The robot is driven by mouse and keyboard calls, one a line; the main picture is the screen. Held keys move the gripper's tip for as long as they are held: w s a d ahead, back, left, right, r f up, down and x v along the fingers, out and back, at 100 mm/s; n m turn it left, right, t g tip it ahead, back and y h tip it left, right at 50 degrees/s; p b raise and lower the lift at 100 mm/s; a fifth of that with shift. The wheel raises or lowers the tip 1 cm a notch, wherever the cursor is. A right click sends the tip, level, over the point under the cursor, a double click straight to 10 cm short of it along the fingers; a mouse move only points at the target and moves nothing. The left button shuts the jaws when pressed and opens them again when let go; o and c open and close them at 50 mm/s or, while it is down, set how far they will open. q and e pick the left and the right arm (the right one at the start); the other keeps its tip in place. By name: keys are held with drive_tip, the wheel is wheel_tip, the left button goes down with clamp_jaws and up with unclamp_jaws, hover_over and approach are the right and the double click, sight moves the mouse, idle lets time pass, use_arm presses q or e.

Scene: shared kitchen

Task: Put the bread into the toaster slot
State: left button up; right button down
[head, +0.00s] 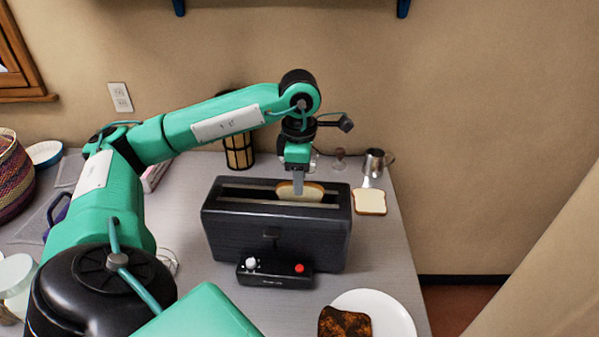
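A slice of white bread (314,193) with a brown crust stands upright, its lower part hidden in the slot of the black toaster (270,236); its top sticks out on the slot's right half. My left gripper (298,187) points down from above, with a finger in front of the slice's upper edge. It looks shut on the bread; the far finger is hidden behind the slice. My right gripper is not in view.
A white plate (385,308) with a dark toasted slice (344,321) is at the front right of the counter (393,250). A metal jug (375,163) stands behind the second slice. A black-and-tan canister (239,151) is behind the toaster. A woven basket (12,175) is far left.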

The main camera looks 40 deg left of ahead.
use_arm(q)
drive_tip(key=shift+r, duration=0.6)
wheel_tip(320, 180, up, 5)
drive_tip(key=shift+f+b, duration=0.15)
drive_tip(key=shift+b, duration=0.45)
wheel_tip(320, 180, up, 8)
drive_tip(key=p, duration=0.3)
